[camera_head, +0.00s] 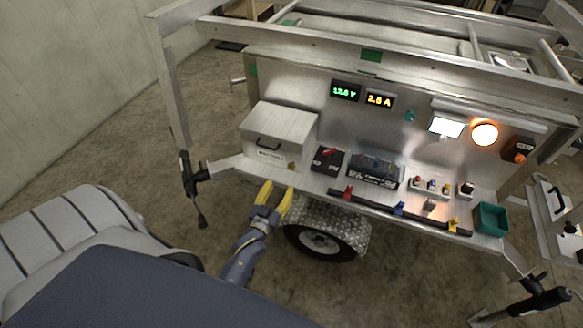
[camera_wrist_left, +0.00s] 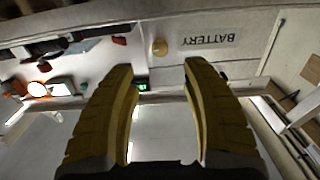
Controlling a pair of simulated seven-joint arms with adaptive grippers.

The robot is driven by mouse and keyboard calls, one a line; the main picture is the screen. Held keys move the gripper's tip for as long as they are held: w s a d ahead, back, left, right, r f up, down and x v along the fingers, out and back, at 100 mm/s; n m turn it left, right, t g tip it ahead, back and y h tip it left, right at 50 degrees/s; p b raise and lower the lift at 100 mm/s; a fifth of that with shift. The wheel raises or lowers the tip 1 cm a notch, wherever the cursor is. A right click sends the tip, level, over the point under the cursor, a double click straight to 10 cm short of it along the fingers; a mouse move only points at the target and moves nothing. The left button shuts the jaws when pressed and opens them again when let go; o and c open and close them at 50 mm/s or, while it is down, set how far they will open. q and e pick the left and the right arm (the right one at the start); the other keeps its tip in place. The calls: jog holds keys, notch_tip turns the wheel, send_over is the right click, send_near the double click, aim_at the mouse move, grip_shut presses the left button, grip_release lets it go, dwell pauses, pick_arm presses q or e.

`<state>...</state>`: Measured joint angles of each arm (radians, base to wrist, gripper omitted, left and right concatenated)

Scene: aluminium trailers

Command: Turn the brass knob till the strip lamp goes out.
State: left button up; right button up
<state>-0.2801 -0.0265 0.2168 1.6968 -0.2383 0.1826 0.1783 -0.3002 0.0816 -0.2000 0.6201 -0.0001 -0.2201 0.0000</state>
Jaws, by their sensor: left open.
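A small brass knob (camera_head: 291,166) sits at the lower right of the front of a metal box marked BATTERY (camera_head: 272,155). In the left wrist view the knob (camera_wrist_left: 160,47) is just beyond the gap between the fingertips, apart from them. My left gripper (camera_head: 277,190) has yellow fingers, is open and empty, and is just below and in front of the box. A long pale bar (camera_head: 500,115), which looks like the strip lamp, runs along the panel's upper right; I cannot tell surely whether it is lit. My right gripper is not in view.
Below the bar are a bright white rectangle (camera_head: 446,127) and a glowing orange round lamp (camera_head: 484,133). Switches and a battery (camera_head: 376,170) line the shelf right of the box, with a green bin (camera_head: 490,219) at its end. A trailer wheel (camera_head: 325,242) is below.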

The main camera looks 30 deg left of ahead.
aim_at(291, 169)
pick_arm(q)
jog(key=w, duration=0.3)
jog(key=w+a, duration=0.1)
jog(key=w, duration=0.3)
jog(key=w+a, duration=0.1)
jog(key=w, duration=0.2)
jog(key=shift+w, duration=0.4)
jog(key=shift+c, duration=0.3)
grip_shut()
